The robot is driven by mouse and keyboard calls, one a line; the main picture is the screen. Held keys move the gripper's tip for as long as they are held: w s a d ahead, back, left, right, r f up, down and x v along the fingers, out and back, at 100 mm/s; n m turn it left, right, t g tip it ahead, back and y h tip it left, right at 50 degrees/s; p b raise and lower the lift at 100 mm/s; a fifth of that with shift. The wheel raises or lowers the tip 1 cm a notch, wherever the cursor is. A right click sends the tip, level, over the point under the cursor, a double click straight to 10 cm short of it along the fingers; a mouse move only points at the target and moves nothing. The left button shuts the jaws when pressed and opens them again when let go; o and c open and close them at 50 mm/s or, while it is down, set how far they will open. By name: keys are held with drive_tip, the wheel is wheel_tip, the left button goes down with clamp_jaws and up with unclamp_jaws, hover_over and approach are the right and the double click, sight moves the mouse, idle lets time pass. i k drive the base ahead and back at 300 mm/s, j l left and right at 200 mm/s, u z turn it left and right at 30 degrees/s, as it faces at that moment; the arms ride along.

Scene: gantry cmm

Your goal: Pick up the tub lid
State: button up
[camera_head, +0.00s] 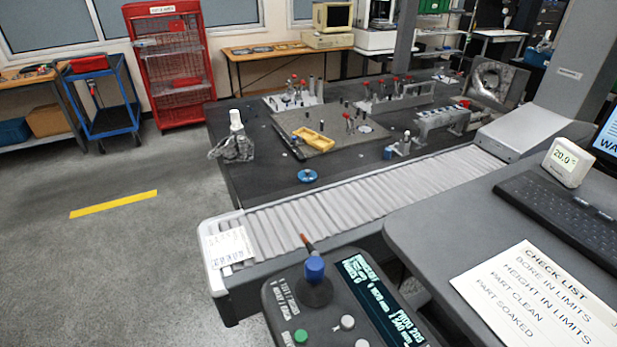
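A small round blue disc with a paler middle (307,176) lies flat on the dark table (262,190), near its front edge beside the roller cover. It may be the tub lid, but it is too small to be sure. No tub that clearly matches it can be made out. My gripper is not in view.
A yellow tray (314,138) sits on a plate with upright probes. A white bottle with a crumpled cloth (236,140) stands at the table's left. The ribbed cover (330,207), control box (335,300) and grey desk (430,230) are in front.

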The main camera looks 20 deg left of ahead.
sight(307, 176)
drive_tip(key=k+j, duration=0.15)
drive_tip(key=j, duration=0.2)
drive_tip(key=k+j, duration=0.1)
drive_tip(key=j, duration=0.3)
drive_tip(key=k+j, duration=0.15)
drive_tip(key=j, duration=0.2)
drive_tip(key=i+j, duration=0.1)
drive_tip(key=j, duration=0.85)
drive_tip(key=i+j+z, duration=0.15)
drive_tip(key=j, duration=0.8)
drive_tip(key=i+j, duration=0.5)
drive_tip(key=j, duration=0.25)
drive_tip(key=i+j+z, duration=0.1)
drive_tip(key=i+j, duration=0.4)
drive_tip(key=j, duration=0.25)
drive_tip(key=i+j, duration=0.25)
drive_tip(key=j, duration=0.15)
drive_tip(key=i+j, duration=0.1)
drive_tip(key=i, duration=0.3)
drive_tip(key=i+j+z, duration=0.1)
drive_tip(key=i, duration=0.3)
drive_tip(key=i+j, duration=0.15)
drive_tip(key=i, duration=0.5)
